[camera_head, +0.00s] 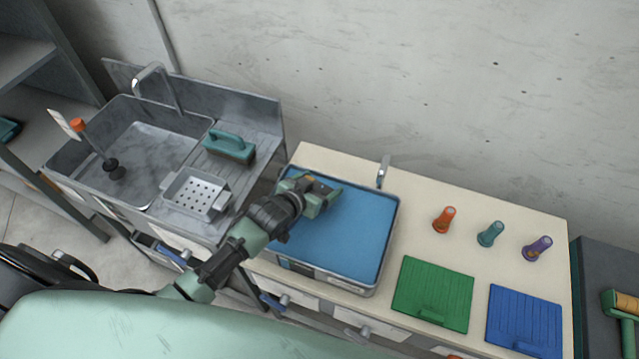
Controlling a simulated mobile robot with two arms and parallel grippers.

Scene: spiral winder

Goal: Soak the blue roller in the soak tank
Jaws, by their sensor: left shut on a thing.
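The soak tank (382,240) is a grey metal basin filled with blue liquid, set in the beige counter. My left gripper (322,197) is over the tank's left part, low above or at the liquid. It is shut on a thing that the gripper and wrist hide. I take it for the blue roller, since no blue roller shows elsewhere, but its shape and how deep it sits cannot be made out. My right gripper is not in view.
Orange (443,220), teal (490,234) and purple (537,248) pieces stand right of the tank. Green (432,290) and blue (525,318) ribbed boards lie in front. A metal sink (150,135), perforated tray (197,193) and teal brush (230,146) are at left.

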